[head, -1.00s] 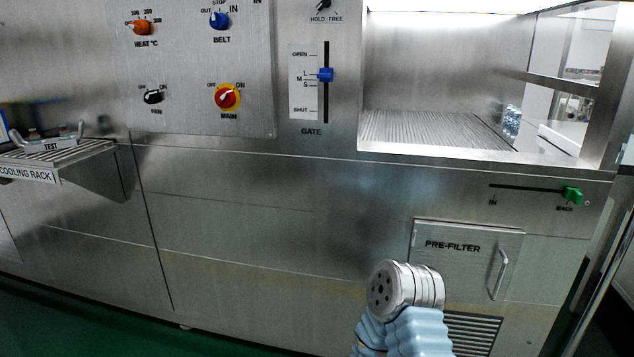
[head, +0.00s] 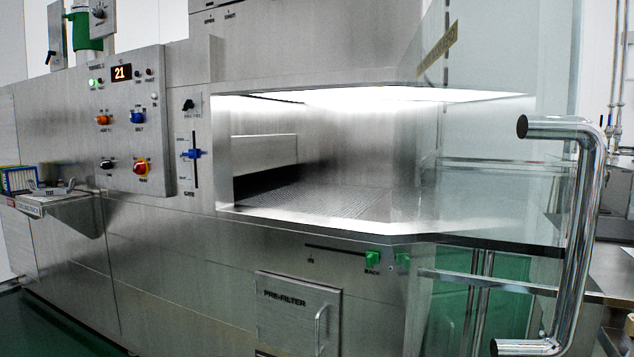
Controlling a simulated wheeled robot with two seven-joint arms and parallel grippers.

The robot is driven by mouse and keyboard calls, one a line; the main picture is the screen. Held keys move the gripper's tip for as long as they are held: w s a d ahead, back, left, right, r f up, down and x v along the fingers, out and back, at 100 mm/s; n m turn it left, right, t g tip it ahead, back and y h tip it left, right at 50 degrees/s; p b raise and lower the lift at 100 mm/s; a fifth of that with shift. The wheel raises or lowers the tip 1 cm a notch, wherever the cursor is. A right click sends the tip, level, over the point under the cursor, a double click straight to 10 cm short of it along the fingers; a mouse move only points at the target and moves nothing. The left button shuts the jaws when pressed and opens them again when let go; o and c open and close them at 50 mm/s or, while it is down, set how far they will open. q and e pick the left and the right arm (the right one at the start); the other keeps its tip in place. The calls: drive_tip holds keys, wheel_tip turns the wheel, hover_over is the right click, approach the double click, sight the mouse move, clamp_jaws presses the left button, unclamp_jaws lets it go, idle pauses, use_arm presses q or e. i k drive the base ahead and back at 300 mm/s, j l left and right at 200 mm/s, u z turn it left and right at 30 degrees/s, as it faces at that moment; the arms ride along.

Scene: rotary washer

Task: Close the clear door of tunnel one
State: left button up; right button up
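The clear door (head: 495,185) of the tunnel stands open on the right side of the opening, swung out toward me. Its thick metal bar handle (head: 577,235) is close to me at the right. The tunnel opening (head: 320,160) is lit inside and uncovered, with a ribbed belt floor. Neither of my grippers shows in the head view. I cannot tell from this view whether anything touches the door.
A control panel (head: 130,125) with knobs and a display reading 21 is left of the opening. A blue gate slider (head: 191,153) and a green slider (head: 372,258) sit on the front. A cooling rack (head: 60,205) juts out at the left. A pre-filter hatch (head: 298,315) is below.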

sight(413, 74)
drive_tip(key=l, duration=1.05)
drive_tip(key=k+l+z, duration=0.2)
drive_tip(key=k, duration=0.35)
drive_tip(key=k+l+z, duration=0.15)
drive_tip(key=k, duration=0.4)
